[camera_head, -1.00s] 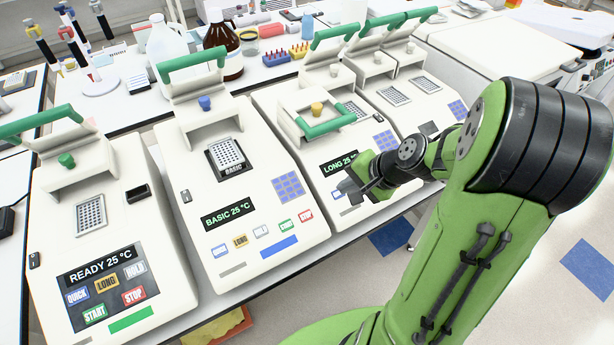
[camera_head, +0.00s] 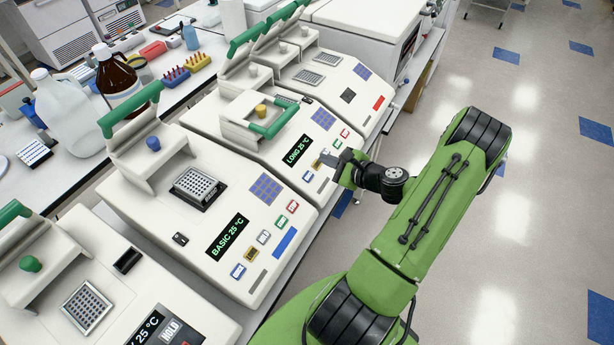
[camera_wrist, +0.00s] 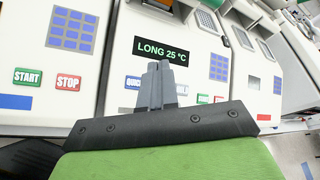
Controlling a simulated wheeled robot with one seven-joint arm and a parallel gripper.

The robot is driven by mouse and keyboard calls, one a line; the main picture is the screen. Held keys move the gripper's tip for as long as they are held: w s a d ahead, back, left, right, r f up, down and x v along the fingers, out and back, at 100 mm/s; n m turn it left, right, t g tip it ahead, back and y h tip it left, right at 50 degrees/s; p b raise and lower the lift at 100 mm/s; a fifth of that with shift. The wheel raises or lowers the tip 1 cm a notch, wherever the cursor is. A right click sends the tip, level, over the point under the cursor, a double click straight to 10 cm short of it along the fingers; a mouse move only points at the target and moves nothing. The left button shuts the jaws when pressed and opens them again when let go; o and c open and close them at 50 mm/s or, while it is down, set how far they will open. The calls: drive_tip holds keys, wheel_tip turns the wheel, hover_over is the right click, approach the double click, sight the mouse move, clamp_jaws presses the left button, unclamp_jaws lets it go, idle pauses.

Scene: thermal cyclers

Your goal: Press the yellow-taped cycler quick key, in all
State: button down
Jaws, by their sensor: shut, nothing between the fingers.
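The cycler whose screen reads LONG 25 °C (camera_head: 297,150) has a yellow knob (camera_head: 261,110); I cannot make out yellow tape on it. Its blue-edged quick key (camera_head: 307,177) shows in the head view, left of my gripper. In the wrist view the quick key (camera_wrist: 132,83) is partly cut off by the fingers. My gripper (camera_head: 338,161) is shut and empty, over the front key panel of this cycler. In the wrist view my gripper (camera_wrist: 158,66) points just below the screen and covers the keys beside quick. I cannot tell whether the fingertips touch the panel.
A blue-taped cycler (camera_head: 284,243) reading BASIC 25 °C stands to the left, with another cycler (camera_head: 105,300) nearer. A red-taped cycler (camera_head: 379,103) stands beyond. Bottles (camera_head: 118,80) and racks (camera_head: 174,75) stand behind. Open floor (camera_head: 520,200) lies right.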

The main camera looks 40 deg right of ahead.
drive_tip(key=w+f+b, duration=0.1)
drive_tip(key=f+b, duration=0.1)
drive_tip(key=w+a+f+b, duration=0.1)
drive_tip(key=f+b, duration=0.1)
drive_tip(key=f, duration=0.1)
drive_tip(key=w+f+b, duration=0.1)
drive_tip(key=f+b, duration=0.1)
drive_tip(key=f, duration=0.1)
drive_tip(key=shift+w+a, duration=0.15)
drive_tip(key=shift+w, duration=0.05)
idle(1.7)
drive_tip(key=shift+w+a+f, duration=0.1)
drive_tip(key=shift+w+f, duration=0.05)
drive_tip(key=shift+f, duration=0.15)
drive_tip(key=shift+w+f+b, duration=0.1)
drive_tip(key=shift+f+b, duration=0.2)
drive_tip(key=shift+b, duration=0.2)
idle(0.3)
drive_tip(key=shift+s+r+p, duration=0.3)
drive_tip(key=shift+r+p, duration=0.25)
drive_tip(key=shift+r, duration=0.15)
drive_tip(key=r+p, duration=0.1)
drive_tip(key=s+r+p, duration=0.1)
drive_tip(key=r, duration=0.1)
drive_tip(key=s+d+r+p, duration=0.1)
drive_tip(key=shift+r+p, duration=0.3)
